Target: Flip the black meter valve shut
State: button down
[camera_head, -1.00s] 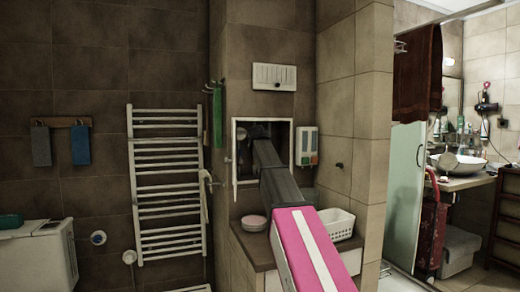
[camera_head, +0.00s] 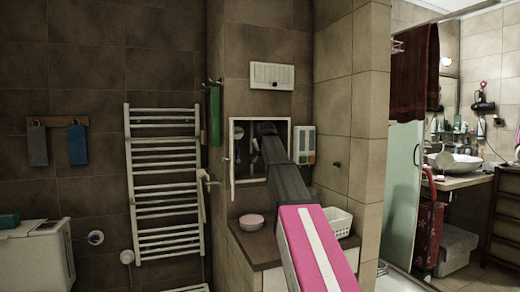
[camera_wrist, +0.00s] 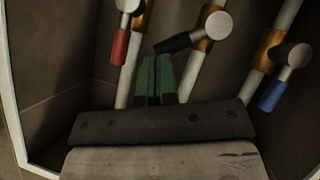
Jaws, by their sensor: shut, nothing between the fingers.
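The black valve handle (camera_wrist: 175,42) is in the upper middle of the wrist view, joined to a pale round end on a brass fitting. The handle lies across its white pipe, slightly tilted. My gripper (camera_wrist: 152,72), with green fingertips, is shut and empty just below the handle's free left end. I cannot tell whether they touch. In the head view my arm reaches into the open wall cabinet (camera_head: 233,172), and the arm hides the valves and my fingertips.
A red valve handle (camera_wrist: 119,46) is close on the left and a blue one (camera_wrist: 271,94) on the right, each on its own pipe. The cabinet walls enclose the space.

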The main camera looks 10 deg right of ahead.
jog(key=shift+w+d+f+m+g+y, duration=0.25)
jog(key=shift+d+f+m+g+y, duration=0.15)
jog(key=shift+d+f+m+y, duration=0.6)
dwell(0.3)
